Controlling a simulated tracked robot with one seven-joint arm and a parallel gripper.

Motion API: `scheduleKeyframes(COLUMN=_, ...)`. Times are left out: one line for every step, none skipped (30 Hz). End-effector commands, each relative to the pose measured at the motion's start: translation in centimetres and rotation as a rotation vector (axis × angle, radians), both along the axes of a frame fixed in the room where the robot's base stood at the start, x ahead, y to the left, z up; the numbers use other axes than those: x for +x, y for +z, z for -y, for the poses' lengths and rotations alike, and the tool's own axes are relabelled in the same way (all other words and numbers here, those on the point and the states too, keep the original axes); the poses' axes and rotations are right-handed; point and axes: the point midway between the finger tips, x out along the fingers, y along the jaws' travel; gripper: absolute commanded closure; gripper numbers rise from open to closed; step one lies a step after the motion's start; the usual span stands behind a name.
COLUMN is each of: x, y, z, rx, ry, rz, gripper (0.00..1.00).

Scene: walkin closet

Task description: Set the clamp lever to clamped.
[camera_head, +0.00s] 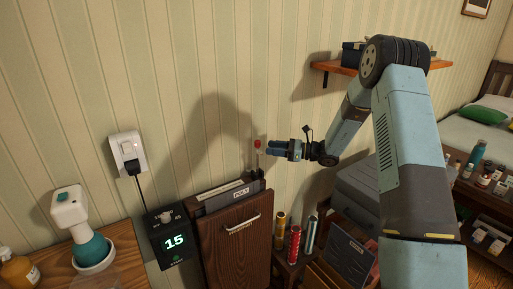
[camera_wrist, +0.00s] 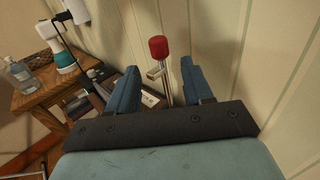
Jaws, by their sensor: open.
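The clamp lever shows as a red knob (camera_head: 258,144) on a thin metal stem, standing up at the right end of the grey top of a wooden wall unit (camera_head: 228,240). In the wrist view the red knob (camera_wrist: 158,48) sits above a bright metal stem with a small bracket beside it. My gripper (camera_head: 268,149) comes from the right, with its fingertips close to the lever. In the wrist view my gripper (camera_wrist: 158,68) is open and empty, with the stem lying between its two blue fingers. I cannot tell whether either finger touches it. The lever's lower end is partly hidden.
The striped wall (camera_head: 200,60) is close behind the lever. Several bottles and cans (camera_head: 295,243) stand at the lower right.

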Motion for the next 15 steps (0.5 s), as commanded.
scheduleKeyframes(x=0.1, y=0.0, z=-1.0, rx=0.0, ry=0.003, rz=0.0, gripper=0.49)
scheduleKeyframes(x=0.2, y=0.0, z=-1.6, rx=-0.001, ry=0.003, rz=0.0, gripper=0.49)
scheduleKeyframes(x=0.3, y=0.0, z=-2.2, rx=-0.001, ry=0.003, rz=0.0, gripper=0.49)
scheduleKeyframes(x=0.4, y=0.0, z=-2.7, rx=0.0, ry=0.003, rz=0.0, gripper=0.49)
scheduleKeyframes(x=0.5, y=0.0, z=-3.2, rx=0.0, ry=0.003, rz=0.0, gripper=0.49)
scheduleKeyframes(x=0.6, y=0.0, z=-3.7, rx=0.0, ry=0.003, rz=0.0, gripper=0.49)
scheduleKeyframes(x=0.7, y=0.0, z=-4.2, rx=-0.001, ry=0.003, rz=0.0, gripper=0.49)
scheduleKeyframes(x=0.8, y=0.0, z=-4.6, rx=-0.001, ry=0.003, rz=0.0, gripper=0.49)
scheduleKeyframes(x=0.9, y=0.0, z=-5.0, rx=-0.001, ry=0.002, rz=0.0, gripper=0.49)
scheduleKeyframes(x=1.0, y=0.0, z=-5.3, rx=-0.001, ry=0.001, rz=0.0, gripper=0.49)
scheduleKeyframes(x=1.0, y=0.0, z=-5.6, rx=-0.001, ry=0.001, rz=0.001, gripper=0.49)
scheduleKeyframes(x=1.1, y=0.0, z=-5.9, rx=-0.001, ry=0.001, rz=0.001, gripper=0.49)
scheduleKeyframes(x=1.1, y=0.0, z=-6.1, rx=-0.001, ry=0.002, rz=0.001, gripper=0.49)
scheduleKeyframes(x=1.1, y=0.0, z=-6.3, rx=-0.001, ry=0.002, rz=0.0, gripper=0.49)
scheduleKeyframes(x=1.2, y=0.0, z=-6.4, rx=-0.001, ry=0.002, rz=0.0, gripper=0.49)
